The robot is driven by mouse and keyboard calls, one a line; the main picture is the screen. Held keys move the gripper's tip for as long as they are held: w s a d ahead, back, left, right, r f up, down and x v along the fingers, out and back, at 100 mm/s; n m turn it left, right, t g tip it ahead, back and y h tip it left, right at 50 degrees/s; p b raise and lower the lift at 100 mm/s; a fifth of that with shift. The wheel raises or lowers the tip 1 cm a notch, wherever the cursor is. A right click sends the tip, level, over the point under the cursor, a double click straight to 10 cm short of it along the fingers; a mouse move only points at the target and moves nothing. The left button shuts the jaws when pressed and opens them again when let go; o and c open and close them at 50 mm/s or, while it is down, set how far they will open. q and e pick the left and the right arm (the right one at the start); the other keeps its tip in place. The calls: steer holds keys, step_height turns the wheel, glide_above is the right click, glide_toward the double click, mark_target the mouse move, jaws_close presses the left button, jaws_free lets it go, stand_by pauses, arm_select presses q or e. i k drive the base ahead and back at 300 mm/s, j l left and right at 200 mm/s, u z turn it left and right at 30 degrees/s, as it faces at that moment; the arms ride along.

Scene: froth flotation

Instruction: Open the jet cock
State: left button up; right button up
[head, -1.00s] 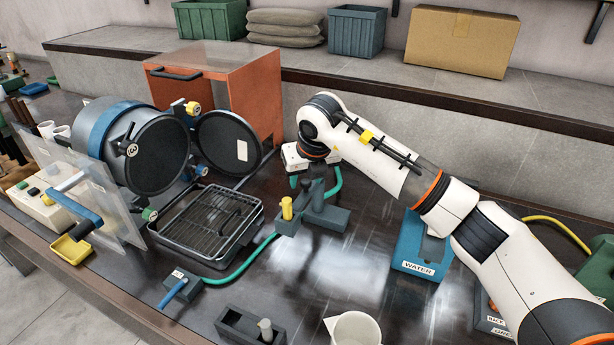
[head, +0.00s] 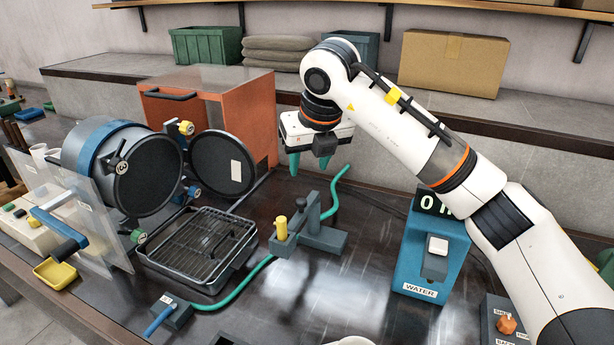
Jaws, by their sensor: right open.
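A small dark block with a blue lever (head: 160,320) and a small label sits at the front of the bench. It looks like the jet cock, though its label is too small to read surely. A green hose (head: 240,284) runs from it toward a dark stand with a yellow knob (head: 281,228). My right gripper (head: 309,168) is open and empty, pointing down behind and above that stand, far from the blue lever. Its teal fingertips show apart. My left gripper is not in view.
A wire-rack tray (head: 205,243) lies behind the block, beside a drum with an open round lid (head: 226,153). A clear panel and a blue-handled crank (head: 60,228) stand left. A blue WATER unit (head: 408,258) stands right. The bench between stand and WATER unit is clear.

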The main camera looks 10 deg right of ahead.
mark_target(173, 307)
steer(key=k, duration=1.5)
